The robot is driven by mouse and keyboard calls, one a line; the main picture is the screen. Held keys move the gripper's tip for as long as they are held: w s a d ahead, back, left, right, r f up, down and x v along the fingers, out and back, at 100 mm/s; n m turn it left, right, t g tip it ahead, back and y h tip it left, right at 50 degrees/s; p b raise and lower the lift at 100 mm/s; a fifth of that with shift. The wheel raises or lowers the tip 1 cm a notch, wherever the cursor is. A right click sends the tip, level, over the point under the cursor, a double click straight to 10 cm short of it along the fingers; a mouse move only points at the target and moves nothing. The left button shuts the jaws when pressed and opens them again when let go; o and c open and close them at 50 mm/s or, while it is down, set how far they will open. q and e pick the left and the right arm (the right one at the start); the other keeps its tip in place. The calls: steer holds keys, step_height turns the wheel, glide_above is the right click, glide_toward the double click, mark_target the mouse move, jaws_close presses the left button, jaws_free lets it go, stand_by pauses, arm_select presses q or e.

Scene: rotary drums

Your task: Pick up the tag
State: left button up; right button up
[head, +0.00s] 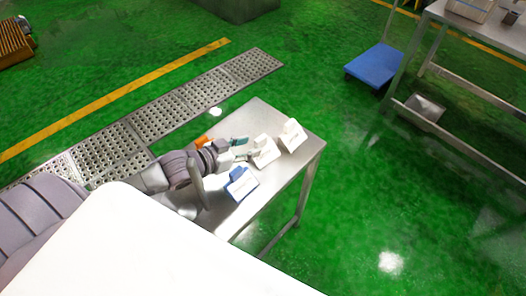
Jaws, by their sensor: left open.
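My left gripper (241,149) reaches over a small steel table (277,182) from the left. It is open, with its fingers pointing right towards a white holder-like piece (265,153). A small teal piece (240,141) shows at the upper finger; I cannot tell whether they touch. A second white piece (293,135) stands near the far right corner. A blue and white piece (241,184) sits nearer, below the gripper. An orange piece (202,141) shows behind my wrist, partly hidden. Which of these small pieces is the tag, I cannot tell. My right gripper is out of view.
A perforated metal floor grating (190,105) runs behind the table, beside a yellow line (120,98). A blue platform cart (376,65) and a steel workbench (480,30) stand at the upper right. Green floor is clear right of the table.

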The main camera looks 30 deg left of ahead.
mark_target(257, 144)
arm_select(q)
steer(key=x, duration=0.3)
steer(key=shift+w, duration=0.1)
steer(key=shift+a+x, duration=0.2)
steer(key=shift+x, duration=2.4)
steer(key=shift+w+r, duration=0.15)
steer(key=shift+c, duration=0.4)
jaws_close()
